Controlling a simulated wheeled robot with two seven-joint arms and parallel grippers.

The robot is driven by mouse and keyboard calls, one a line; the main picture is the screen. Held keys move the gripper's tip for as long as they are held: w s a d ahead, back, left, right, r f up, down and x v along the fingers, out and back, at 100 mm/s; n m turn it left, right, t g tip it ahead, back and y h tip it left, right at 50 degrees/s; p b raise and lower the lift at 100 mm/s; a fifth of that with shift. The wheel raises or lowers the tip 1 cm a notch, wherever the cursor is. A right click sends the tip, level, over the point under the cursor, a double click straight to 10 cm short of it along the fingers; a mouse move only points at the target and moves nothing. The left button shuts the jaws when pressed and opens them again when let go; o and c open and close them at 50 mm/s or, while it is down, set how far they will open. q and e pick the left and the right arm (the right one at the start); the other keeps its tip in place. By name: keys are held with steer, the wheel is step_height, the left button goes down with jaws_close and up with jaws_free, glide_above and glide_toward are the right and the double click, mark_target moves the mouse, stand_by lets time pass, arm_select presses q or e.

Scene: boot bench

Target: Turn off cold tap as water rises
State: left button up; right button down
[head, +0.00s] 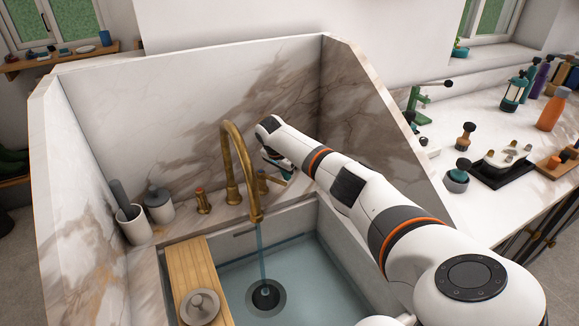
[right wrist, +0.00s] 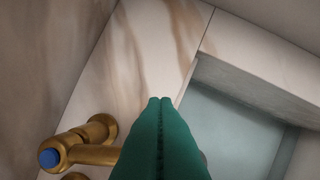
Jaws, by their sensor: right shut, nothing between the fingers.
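The brass cold tap with a blue cap (right wrist: 50,157) is at the lower left in the right wrist view. In the head view its brass body (head: 263,184) shows just right of the spout, partly hidden by my gripper. My right gripper (head: 286,172) is shut and empty beside the tap. Its green fingertips (right wrist: 160,102) are together, to the right of the tap in the wrist view. A thin water stream falls from the curved brass spout (head: 232,142) into the sink (head: 345,268), where bluish water stands over the dark drain (head: 265,297). My left gripper is out of view.
A red-capped tap (head: 203,201) stands left of the spout. A wooden board (head: 192,266) with a round-knobbed lid (head: 199,305) lies across the sink's left side. A white cup (head: 132,224) and grey jar (head: 158,204) stand behind it. Marble splash walls (head: 110,110) enclose the basin.

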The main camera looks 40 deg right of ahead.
steer(key=shift+a, duration=0.65)
steer(key=shift+r, duration=0.1)
steer(key=a+m+p, duration=0.1)
steer(key=p, duration=0.1)
steer(key=a+m+g+p, duration=0.1)
steer(key=m+p, duration=0.1)
steer(key=shift+s+a+r, duration=0.15)
steer(key=shift+s+a, duration=0.05)
steer(key=shift+a, duration=0.2)
steer(key=shift+a+f+m+g, duration=0.25)
steer(key=shift+a+m, duration=0.35)
steer(key=shift+m, duration=0.6)
steer(key=shift+d, duration=0.1)
step_height(320, 180, up, 8)
glide_above(279, 183)
steer(key=shift+a+r+p, duration=0.3)
steer(key=shift+a+r, duration=0.1)
steer(key=shift+a, duration=0.05)
